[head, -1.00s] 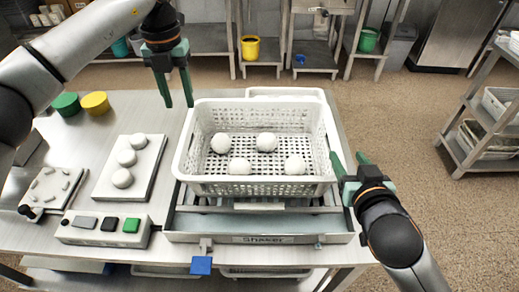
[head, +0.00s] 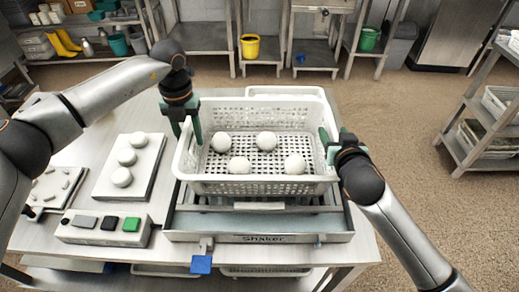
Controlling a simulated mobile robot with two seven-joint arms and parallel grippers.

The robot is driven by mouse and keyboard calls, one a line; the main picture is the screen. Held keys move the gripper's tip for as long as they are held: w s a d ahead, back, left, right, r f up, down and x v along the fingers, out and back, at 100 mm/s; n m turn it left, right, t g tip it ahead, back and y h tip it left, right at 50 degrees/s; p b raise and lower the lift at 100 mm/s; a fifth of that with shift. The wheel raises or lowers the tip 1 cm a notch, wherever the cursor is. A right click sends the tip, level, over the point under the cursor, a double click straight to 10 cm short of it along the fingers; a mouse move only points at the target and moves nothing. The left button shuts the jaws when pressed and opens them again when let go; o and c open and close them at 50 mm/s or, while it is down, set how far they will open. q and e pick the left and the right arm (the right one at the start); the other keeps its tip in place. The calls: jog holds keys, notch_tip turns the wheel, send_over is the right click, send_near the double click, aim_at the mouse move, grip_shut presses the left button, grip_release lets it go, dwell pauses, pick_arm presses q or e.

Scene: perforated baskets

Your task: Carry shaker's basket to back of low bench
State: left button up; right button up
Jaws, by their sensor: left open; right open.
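The shaker's basket (head: 258,186) is a white perforated basket with several white balls in it. It sits level on the metal shaker (head: 190,222), whose front plate reads "Shaker". My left gripper (head: 190,132) is open at the basket's left wall, fingers pointing down near the rim. My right gripper (head: 328,142) is open at the right wall, fingers near the rim. I cannot tell whether either touches the basket. I cannot tell for sure which surface is the low bench.
Left on the table are a white board with balls (head: 150,178), a smaller board (head: 58,187) and a button box (head: 103,228). A yellow bucket (head: 250,47) stands on a shelf at the back. Open floor lies to the right.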

pick_arm(q)
jog(key=shift+c, duration=0.3)
pick_arm(e)
jog(key=shift+c, duration=0.4)
pick_arm(q)
grip_shut()
pick_arm(e)
jog(key=c, duration=0.7)
pick_arm(q)
jog(key=shift+d, duration=0.1)
pick_arm(e)
jog(key=shift+a, duration=0.1)
grip_shut()
